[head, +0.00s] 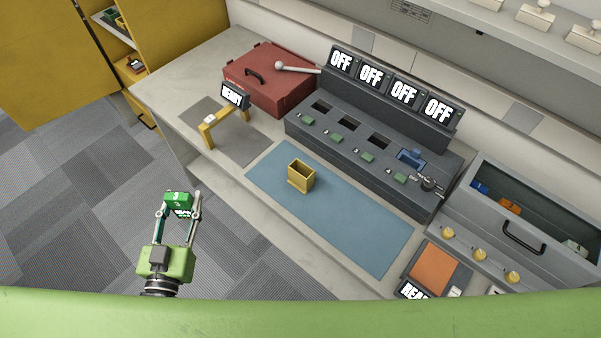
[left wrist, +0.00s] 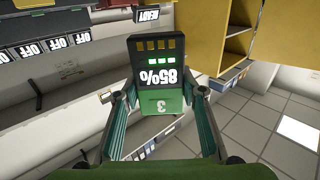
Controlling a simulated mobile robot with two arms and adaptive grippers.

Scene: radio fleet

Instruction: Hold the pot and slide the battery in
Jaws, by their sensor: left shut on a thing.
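My left gripper (head: 180,214) is shut on a green and black battery (head: 177,199) and holds it in the air over the floor, left of the counter. In the left wrist view the battery (left wrist: 158,75) stands between the fingers and shows "85%", a "3" and several lit green bars. A small yellow open-topped pot (head: 301,177) stands upright on the blue mat (head: 340,225), well apart from the gripper. No gripper touches the pot. My right gripper is not in view.
A dark charger console (head: 375,160) with several "OFF" displays stands behind the mat; a blue item sits in its right slot. A red toolbox (head: 268,85), yellow bracket (head: 222,125) and open grey drawer (head: 475,215) flank it. The mat is clear around the pot.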

